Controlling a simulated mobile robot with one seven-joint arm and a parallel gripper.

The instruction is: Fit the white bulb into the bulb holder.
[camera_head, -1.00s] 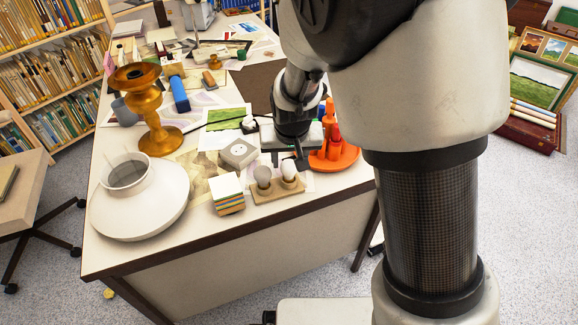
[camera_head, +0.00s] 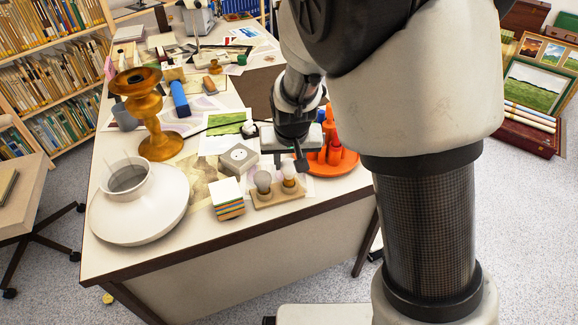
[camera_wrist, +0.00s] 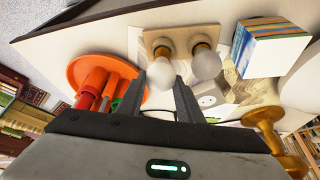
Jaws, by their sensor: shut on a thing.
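The bulb holder (camera_head: 277,201) is a beige board near the front edge of the table; it also shows in the wrist view (camera_wrist: 178,34) with two brass sockets. The white bulb (camera_wrist: 160,73) is between the fingers of my gripper (camera_wrist: 161,92), which is shut on it. Its brass end lines up with one socket; I cannot tell whether it is fully seated. In the head view the white bulb (camera_head: 289,171) is over the right side of the holder, with my gripper (camera_head: 290,163) partly hiding it. A second, greyer bulb (camera_head: 263,180) stands in the left socket.
An orange dish (camera_head: 345,180) with orange parts stands close right of my gripper. A white socket box (camera_head: 238,159) is behind the holder. A stack of coloured cards (camera_head: 227,199), a wide white vase (camera_head: 140,206) and a gold candlestick (camera_head: 160,142) stand left.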

